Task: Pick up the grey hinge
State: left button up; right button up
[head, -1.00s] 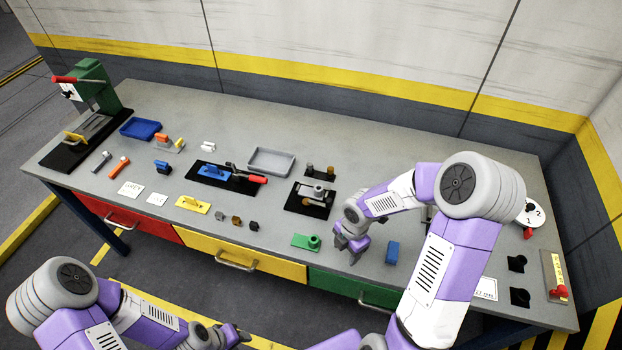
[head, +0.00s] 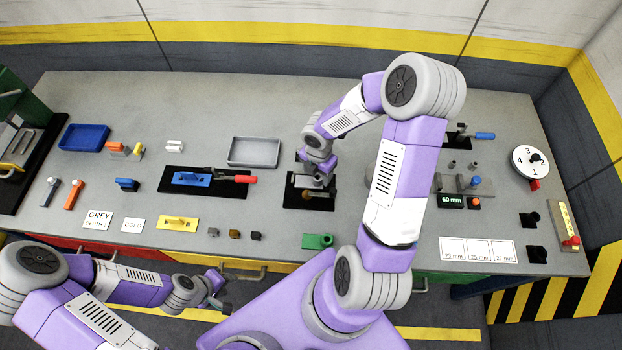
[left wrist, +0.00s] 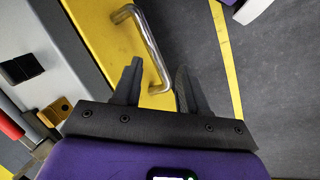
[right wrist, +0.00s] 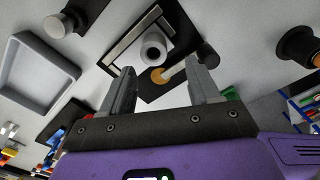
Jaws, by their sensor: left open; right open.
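The small grey block (head: 213,232) near the table's front edge appears to be the grey hinge. It is left of a brown block (head: 235,234) and a black block (head: 256,236). In the left wrist view I see the brass-brown block (left wrist: 55,110) with holes and the black one (left wrist: 20,68); the grey one is not clearly visible there. My left gripper (head: 222,295) is open and empty, in front of the table and over the yellow drawer's handle (left wrist: 148,45). My right gripper (head: 318,181) is open above a black fixture (head: 309,201), away from the grey block.
A yellow plate (head: 178,223) lies left of the grey block. A blue piece and red-handled clamp sit on a black base (head: 205,190) behind it. A green part (head: 317,241) lies to the right. A grey tray (head: 254,152) and blue tray (head: 84,138) stand further back.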

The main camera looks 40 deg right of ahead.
aim_at(316, 177)
jog(key=f, duration=0.3)
jog(key=shift+w+d+f+b, duration=0.1)
jog(key=shift+w+f+b, duration=0.05)
jog(key=shift+w+b, duration=0.2)
jog(key=shift+f, duration=0.4)
grip_shut()
